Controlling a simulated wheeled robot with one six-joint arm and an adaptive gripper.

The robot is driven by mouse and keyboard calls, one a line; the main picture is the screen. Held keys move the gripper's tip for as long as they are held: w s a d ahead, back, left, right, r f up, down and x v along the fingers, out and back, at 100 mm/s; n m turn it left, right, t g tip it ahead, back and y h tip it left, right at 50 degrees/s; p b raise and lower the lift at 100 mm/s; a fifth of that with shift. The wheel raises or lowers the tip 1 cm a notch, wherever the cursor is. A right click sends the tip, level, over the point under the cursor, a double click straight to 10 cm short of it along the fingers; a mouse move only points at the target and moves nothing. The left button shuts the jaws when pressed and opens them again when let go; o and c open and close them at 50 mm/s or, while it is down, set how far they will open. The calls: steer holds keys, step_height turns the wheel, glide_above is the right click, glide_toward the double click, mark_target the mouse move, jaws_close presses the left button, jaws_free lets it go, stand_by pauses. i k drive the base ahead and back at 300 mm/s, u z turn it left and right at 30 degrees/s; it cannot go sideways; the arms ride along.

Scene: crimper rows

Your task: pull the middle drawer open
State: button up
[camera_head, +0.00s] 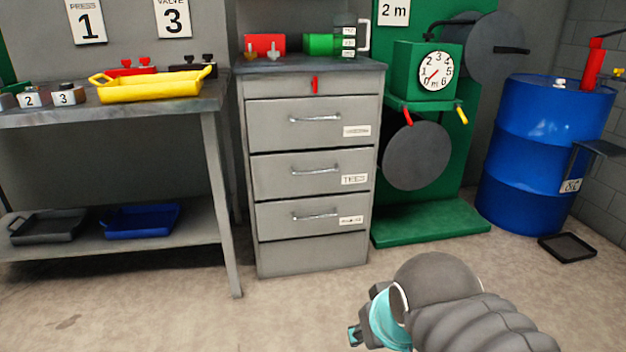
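A grey metal drawer cabinet (312,258) stands in the middle of the view. Three of its drawers have bar handles and white labels. The middle drawer (275,178) has a silver handle (315,171) and a label at its right; it looks closed. The upper drawer (275,125) and lower drawer (280,222) also look closed. My gripper (356,336) is at the bottom of the view, low and in front of the cabinet, apart from the handles. My wrist hides most of it, so I cannot see whether its fingers are open.
A workbench (215,150) with a yellow tray (150,87) stands left of the cabinet. A green machine stand (430,223) is close on its right, then a blue drum (540,150). A small black tray (567,247) lies on the floor. The floor before the cabinet is clear.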

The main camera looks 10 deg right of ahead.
mark_target(305, 153)
steer(key=k, duration=0.65)
steer(key=z, duration=0.3)
steer(key=i, duration=1.5)
steer(key=u, duration=0.85)
